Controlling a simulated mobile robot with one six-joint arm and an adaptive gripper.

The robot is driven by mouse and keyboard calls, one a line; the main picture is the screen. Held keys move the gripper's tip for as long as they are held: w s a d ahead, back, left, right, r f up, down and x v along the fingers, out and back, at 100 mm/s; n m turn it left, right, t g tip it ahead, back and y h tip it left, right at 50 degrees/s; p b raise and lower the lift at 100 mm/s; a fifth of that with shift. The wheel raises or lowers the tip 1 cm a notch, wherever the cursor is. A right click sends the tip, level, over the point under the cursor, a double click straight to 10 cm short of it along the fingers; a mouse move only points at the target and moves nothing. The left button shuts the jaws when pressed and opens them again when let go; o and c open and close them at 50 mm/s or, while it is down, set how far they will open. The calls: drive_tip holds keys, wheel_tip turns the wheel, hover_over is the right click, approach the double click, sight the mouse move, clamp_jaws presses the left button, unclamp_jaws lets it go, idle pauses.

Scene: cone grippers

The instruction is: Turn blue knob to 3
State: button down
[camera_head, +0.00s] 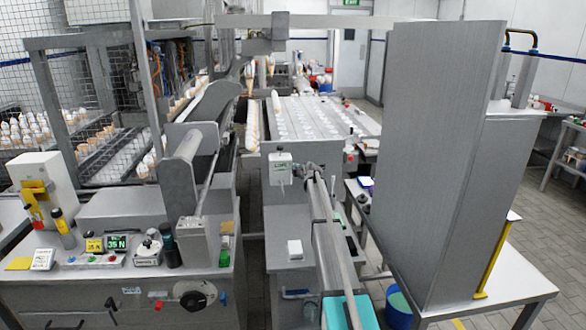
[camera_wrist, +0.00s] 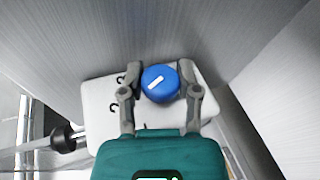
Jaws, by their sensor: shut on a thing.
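The blue knob (camera_wrist: 160,83) sits on a pale plate (camera_wrist: 97,120) in the wrist view. It has a white bar mark slanting from lower left to upper right. Dark characters show on the plate left of the knob, turned sideways; one looks like a 2, the others are unclear. My gripper (camera_wrist: 161,80) has one grey finger on each side of the knob and is shut on it. The fingers and the teal gripper body hide parts of the plate.
Grey metal walls rise close around the plate in the wrist view, and a metal rod with a dark collar (camera_wrist: 62,138) lies at left. In the head view a tall grey panel (camera_head: 440,150) stands at right. A control bench (camera_head: 130,290) with several knobs is at lower left.

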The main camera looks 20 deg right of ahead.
drive_tip(key=shift+w+d+r+p, duration=0.15)
drive_tip(key=shift+d+r+p, duration=0.15)
drive_tip(key=g+p, duration=0.2)
drive_tip(key=shift+p, duration=0.3)
drive_tip(key=shift+f+g+p, duration=0.1)
drive_tip(key=shift+g+p, duration=0.5)
drive_tip(key=shift+p, duration=0.05)
drive_tip(key=shift+f+m+y, duration=0.1)
drive_tip(key=shift+m+y, duration=0.2)
drive_tip(key=shift+c, duration=1.5)
unclamp_jaws()
drive_tip(key=shift+a, duration=0.15)
